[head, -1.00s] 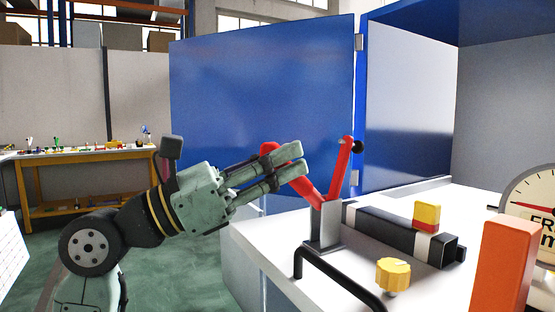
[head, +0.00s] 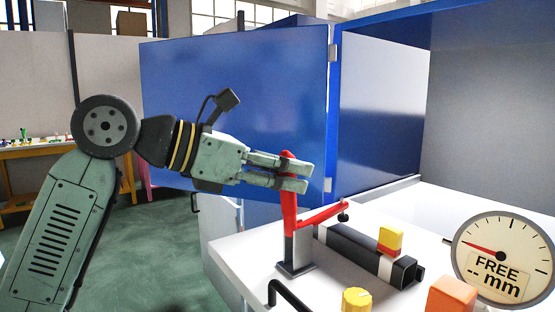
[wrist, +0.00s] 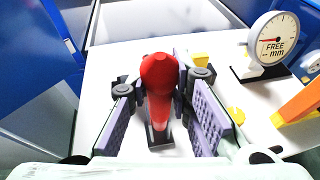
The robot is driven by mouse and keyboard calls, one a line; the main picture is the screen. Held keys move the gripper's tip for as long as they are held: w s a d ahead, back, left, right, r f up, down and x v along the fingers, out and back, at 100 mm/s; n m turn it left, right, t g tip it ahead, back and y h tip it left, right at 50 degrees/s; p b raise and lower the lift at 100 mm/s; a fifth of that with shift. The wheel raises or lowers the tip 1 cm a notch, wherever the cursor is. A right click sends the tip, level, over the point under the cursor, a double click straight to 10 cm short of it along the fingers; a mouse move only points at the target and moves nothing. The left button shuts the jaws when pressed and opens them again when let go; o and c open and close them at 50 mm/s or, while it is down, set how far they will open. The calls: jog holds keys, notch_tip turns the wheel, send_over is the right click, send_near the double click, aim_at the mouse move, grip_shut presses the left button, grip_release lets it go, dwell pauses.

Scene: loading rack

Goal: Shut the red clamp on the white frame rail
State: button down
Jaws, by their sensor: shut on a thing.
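The red clamp (head: 290,212) stands on a grey metal bracket (head: 296,255) on the white worktop. Its handle is nearly upright. Its red arm (head: 322,214) slopes slightly up to the right and ends in a black tip (head: 343,216) over the rail; I cannot tell whether the tip touches. The rail (head: 350,249) is a dark square tube with white bands. My gripper (head: 300,177) is shut on the upper handle. In the wrist view the red handle (wrist: 159,90) sits between the two finger pads of my gripper (wrist: 160,88).
A round gauge (head: 503,258) reads "FREE -- mm" at the right. A yellow knob (head: 356,300), an orange block (head: 451,297) and a black bar handle (head: 287,294) are in front. Blue panels (head: 240,100) stand behind.

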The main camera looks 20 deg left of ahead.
jog(key=shift+w+d+r+g+y+p, duration=0.1)
jog(key=shift+w+d+g+y+p, duration=0.05)
jog(key=shift+w+g+y+p, duration=0.15)
dwell(0.4)
jog(key=c, duration=1.4)
grip_release()
jog(key=shift+c, duration=0.2)
jog(key=v, duration=1.2)
jog(key=shift+d, duration=0.1)
